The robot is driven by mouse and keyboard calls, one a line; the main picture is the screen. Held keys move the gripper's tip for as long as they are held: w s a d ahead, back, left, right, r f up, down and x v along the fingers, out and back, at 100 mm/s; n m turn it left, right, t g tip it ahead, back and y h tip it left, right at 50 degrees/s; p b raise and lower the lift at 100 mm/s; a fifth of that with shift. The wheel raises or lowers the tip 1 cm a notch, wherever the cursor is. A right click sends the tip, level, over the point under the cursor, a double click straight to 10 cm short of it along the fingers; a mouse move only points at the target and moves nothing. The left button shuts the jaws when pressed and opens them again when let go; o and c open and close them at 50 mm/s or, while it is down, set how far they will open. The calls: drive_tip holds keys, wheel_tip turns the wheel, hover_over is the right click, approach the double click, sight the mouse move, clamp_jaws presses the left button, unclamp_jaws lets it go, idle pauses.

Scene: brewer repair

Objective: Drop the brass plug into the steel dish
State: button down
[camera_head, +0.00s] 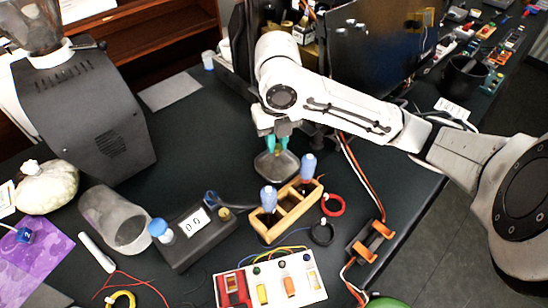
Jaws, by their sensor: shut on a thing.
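My gripper (278,143) has teal fingers and points down in the middle of the table. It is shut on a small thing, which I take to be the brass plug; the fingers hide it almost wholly. The steel dish (277,168) is a shallow grey dish on the dark table, directly below the fingertips in this view. The fingertips overlap its far rim in the picture; I cannot tell the exact height between them.
A wooden rack (287,213) with two blue-handled tools stands just in front of the dish. A dark panel (378,60) stands behind my arm. Dark table left of the dish is clear.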

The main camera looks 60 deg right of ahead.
sight(277, 154)
drive_tip(key=shift+f, duration=2.4)
drive_tip(key=shift+f, duration=0.1)
drive_tip(key=shift+f+b, duration=0.1)
drive_tip(key=shift+b, duration=0.2)
drive_tip(key=c, duration=1)
unclamp_jaws()
wheel_tip(277, 154, up, 12)
drive_tip(key=shift+r+p, duration=0.2)
drive_tip(key=shift+p, duration=0.6)
